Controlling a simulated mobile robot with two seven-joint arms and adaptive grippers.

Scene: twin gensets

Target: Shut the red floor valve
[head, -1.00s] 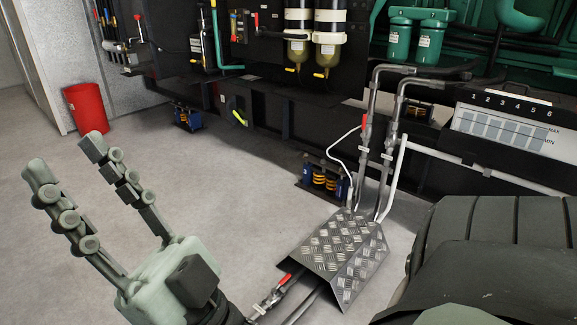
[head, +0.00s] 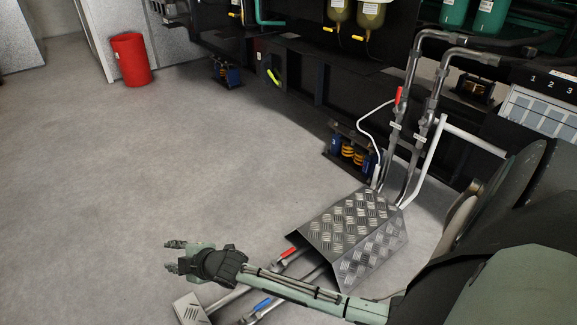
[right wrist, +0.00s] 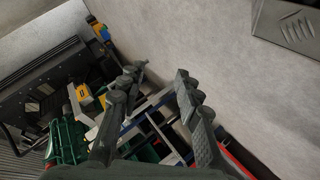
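The red floor valve lever (head: 288,253) sits low on a pipe at the left edge of the tread-plate cover (head: 352,232); the lever looks roughly in line with its pipe. The red lever cannot be made out in the right wrist view. My left gripper is not in view.
A pale slotted plate (head: 190,310) is at the pipes' lower end. Vertical pipes (head: 410,120) rise behind the cover, next to a spring mount (head: 350,152). A red bin (head: 130,60) stands at the back left. The floor on the left is clear.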

